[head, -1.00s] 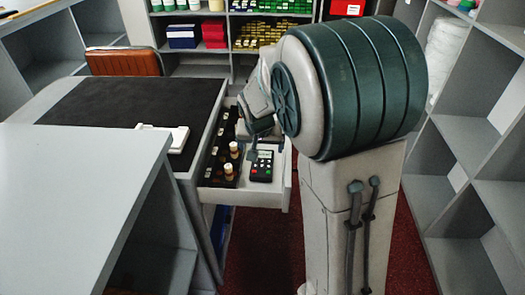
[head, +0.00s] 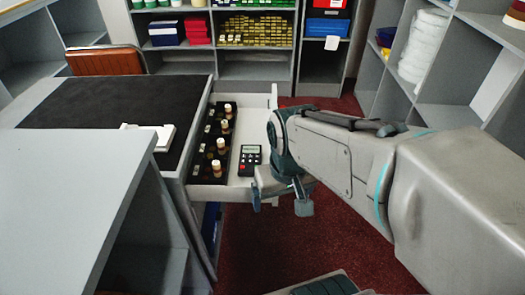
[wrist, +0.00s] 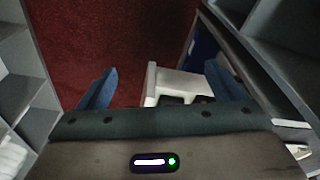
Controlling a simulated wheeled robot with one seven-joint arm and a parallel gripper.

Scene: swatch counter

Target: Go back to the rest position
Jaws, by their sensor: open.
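My gripper (head: 279,198) is open and empty in the head view, just right of the open drawer (head: 238,188) and close to its outer end. In the wrist view its two blue fingers stand wide apart (wrist: 158,88), with the drawer's pale end (wrist: 176,84) between and beyond them. The drawer holds a black remote-like device (head: 250,161) with small buttons and a black rack (head: 211,165) with several brown, pale-capped bottles. My arm reaches in from the right.
The counter (head: 90,105) with a black top stands left of the drawer, and a white object (head: 152,135) lies on it. A grey panel (head: 70,180) is at the near left. Shelves (head: 470,105) stand at the right and back.

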